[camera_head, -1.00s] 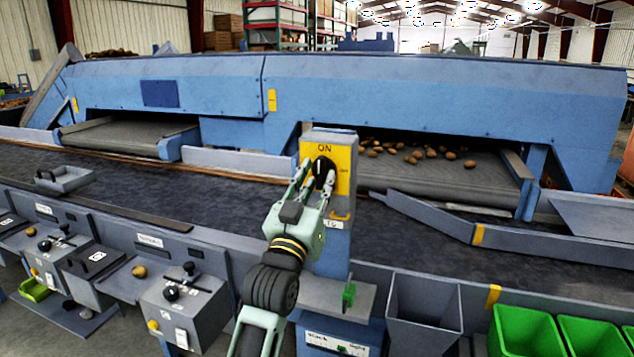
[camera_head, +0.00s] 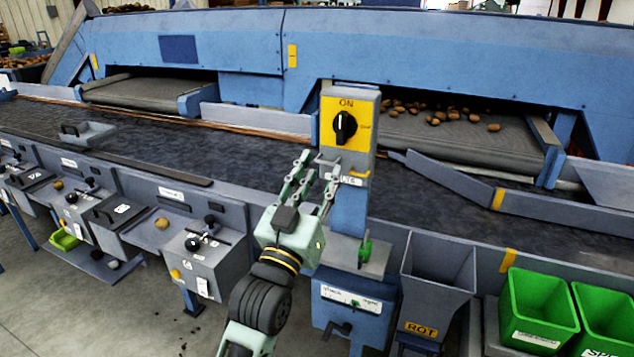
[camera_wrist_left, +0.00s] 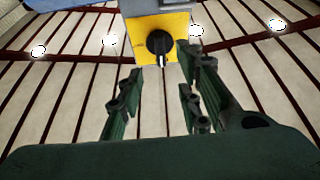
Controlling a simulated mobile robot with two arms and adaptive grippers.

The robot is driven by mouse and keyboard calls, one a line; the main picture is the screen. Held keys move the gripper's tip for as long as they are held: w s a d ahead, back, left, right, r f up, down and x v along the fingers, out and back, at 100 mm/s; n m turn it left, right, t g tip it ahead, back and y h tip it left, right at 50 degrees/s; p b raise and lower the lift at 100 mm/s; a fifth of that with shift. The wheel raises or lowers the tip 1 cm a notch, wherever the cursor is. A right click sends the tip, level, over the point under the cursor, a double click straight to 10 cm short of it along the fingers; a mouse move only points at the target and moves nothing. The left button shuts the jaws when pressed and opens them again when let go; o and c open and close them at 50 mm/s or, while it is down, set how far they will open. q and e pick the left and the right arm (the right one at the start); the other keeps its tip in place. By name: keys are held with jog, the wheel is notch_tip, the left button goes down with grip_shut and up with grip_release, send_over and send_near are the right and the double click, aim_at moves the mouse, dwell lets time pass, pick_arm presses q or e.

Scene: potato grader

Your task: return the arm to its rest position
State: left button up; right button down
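My left gripper (camera_head: 315,175) is open and empty, its two fingers spread apart in front of the blue post below the yellow switch panel. The yellow panel (camera_head: 330,105) carries a black rotary knob (camera_head: 345,127), which is fully visible and clear of the fingers. In the left wrist view the knob (camera_wrist_left: 159,42) shows beyond the open fingers (camera_wrist_left: 155,95), with nothing between them. The knob's handle lies near vertical. My right gripper is not in view.
A grey belt (camera_head: 250,150) runs behind the post. A grey ROT hopper (camera_head: 437,285) and green bins (camera_head: 540,310) stand to the right. Control boxes with levers (camera_head: 205,260) line the left.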

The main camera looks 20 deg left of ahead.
pick_arm(q)
jog(key=shift+s+f, duration=0.3)
jog(key=shift+s, duration=0.35)
notch_tip(320, 180, down, 41)
jog(key=w+d+m+g, duration=0.1)
jog(key=d+g, duration=0.2)
jog(key=g, duration=0.6)
jog(key=s+f+g, duration=0.2)
jog(key=s+f, duration=0.5)
jog(key=f, duration=0.4)
jog(key=s+f+g, duration=0.2)
jog(key=s+f, duration=0.5)
jog(key=f, duration=0.3)
jog(key=s+a+f+g, duration=0.2)
jog(key=s+f, duration=0.4)
jog(key=s, duration=0.6)
jog(key=s+a+f+g, duration=0.2)
jog(key=s+f, duration=0.4)
jog(key=s, duration=0.6)
jog(key=s+a+f+m+g, duration=0.1)
jog(key=s+f+g, duration=0.3)
jog(key=s, duration=0.8)
notch_tip(320, 180, down, 3)
jog(key=shift+s+a+r+y, duration=0.15)
jog(key=shift+a+y, duration=0.25)
jog(key=shift+a, duration=0.3)
